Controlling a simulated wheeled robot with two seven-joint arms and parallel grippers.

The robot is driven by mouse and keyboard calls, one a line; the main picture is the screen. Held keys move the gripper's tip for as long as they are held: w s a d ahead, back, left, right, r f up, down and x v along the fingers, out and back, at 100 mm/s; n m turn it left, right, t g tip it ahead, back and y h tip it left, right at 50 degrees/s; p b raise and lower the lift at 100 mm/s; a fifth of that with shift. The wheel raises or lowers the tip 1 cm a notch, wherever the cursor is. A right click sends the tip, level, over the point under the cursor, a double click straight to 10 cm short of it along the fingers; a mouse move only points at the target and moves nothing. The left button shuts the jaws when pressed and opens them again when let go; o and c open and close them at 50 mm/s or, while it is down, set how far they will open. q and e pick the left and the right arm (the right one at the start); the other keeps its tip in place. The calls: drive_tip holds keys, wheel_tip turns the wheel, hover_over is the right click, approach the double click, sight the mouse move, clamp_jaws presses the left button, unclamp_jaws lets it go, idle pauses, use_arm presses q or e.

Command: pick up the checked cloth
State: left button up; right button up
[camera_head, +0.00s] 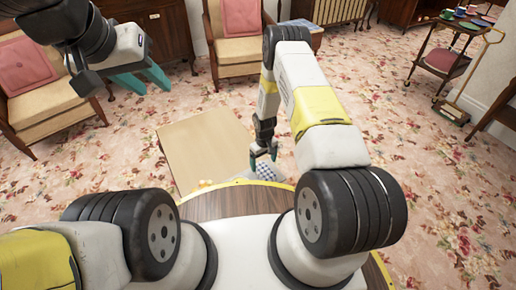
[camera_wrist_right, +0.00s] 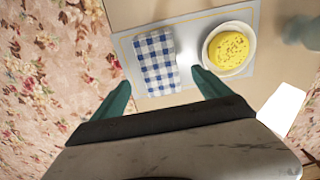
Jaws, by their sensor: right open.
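The blue-and-white checked cloth (camera_wrist_right: 157,62) lies flat and folded on a pale grey placemat (camera_wrist_right: 127,43) in the right wrist view. It also shows small in the head view (camera_head: 266,171), partly hidden by my right gripper (camera_head: 264,157). In the wrist view my right gripper (camera_wrist_right: 163,92) is open and empty, its teal fingers apart on either side of the cloth's near end in the picture. I cannot tell its height above the cloth. My left gripper (camera_head: 143,80) is raised at the upper left, open and empty, far from the cloth.
A white bowl of yellow food (camera_wrist_right: 229,47) stands on the placemat, right of the cloth. The tan table (camera_head: 205,145) is mostly bare in the head view. Armchairs (camera_head: 45,85) and a trolley (camera_head: 445,60) stand farther off on flowered carpet.

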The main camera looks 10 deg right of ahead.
sight(263, 170)
wheel_tip(263, 170, down, 6)
drive_tip(key=shift+w+f, duration=0.1)
drive_tip(key=shift+f, duration=0.15)
drive_tip(key=c, duration=1.5)
